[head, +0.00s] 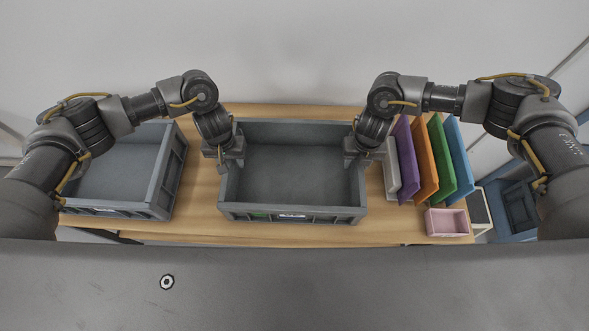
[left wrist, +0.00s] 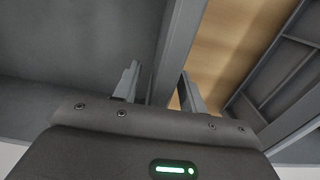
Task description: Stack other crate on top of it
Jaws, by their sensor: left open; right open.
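A grey crate (head: 335,214) stands in the middle of the table, empty inside. A second grey crate (head: 150,208) stands to its left, also empty and partly covered by my left arm. My left gripper (head: 226,163) is at the left side wall of the middle crate. In the left wrist view its open fingers (left wrist: 158,88) lie on either side of that crate's wall (left wrist: 182,40), and the left crate (left wrist: 287,72) shows at the right. My right gripper (head: 359,155) is open at the middle crate's right side wall; its fingertips are hard to make out.
Upright purple (head: 407,158), orange (head: 425,160), green (head: 442,156) and blue (head: 458,158) panels stand right of the middle crate, beside a white one (head: 392,172). A pink box (head: 447,222) sits at the table's front right. A narrow strip of bare table (head: 200,190) separates the crates.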

